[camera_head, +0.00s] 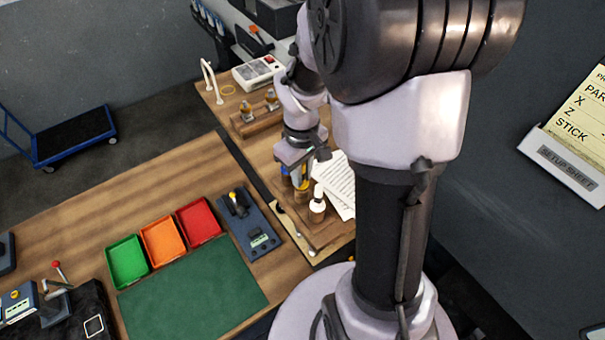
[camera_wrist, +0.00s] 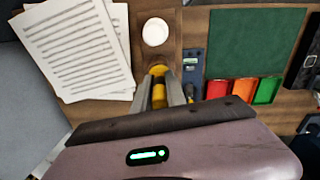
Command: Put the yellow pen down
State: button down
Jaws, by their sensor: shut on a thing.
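My gripper (camera_head: 299,168) is over the right-hand bench, beside the white papers. In the wrist view my gripper (camera_wrist: 167,88) has its two fingers closed around a yellow object, which I take to be the yellow pen (camera_wrist: 158,94). A rounded yellow-orange end shows just beyond the fingertips. In the head view a small part of the yellow pen (camera_head: 301,182) shows under the fingers. Whether its lower end touches anything is hidden.
Green (camera_head: 127,283), orange (camera_head: 145,234) and red (camera_head: 181,213) trays border a bare green mat (camera_head: 195,300).

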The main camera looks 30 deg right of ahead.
jog(key=shift+f, duration=0.25)
jog(key=shift+f, duration=0.15)
jog(key=shift+d+f+b, duration=0.1)
jog(key=shift+f+b, duration=0.3)
jog(key=shift+b, duration=0.1)
jog(key=c, duration=1.4)
grip_release()
jog(key=shift+o, duration=0.2)
jog(key=shift+r, duration=0.1)
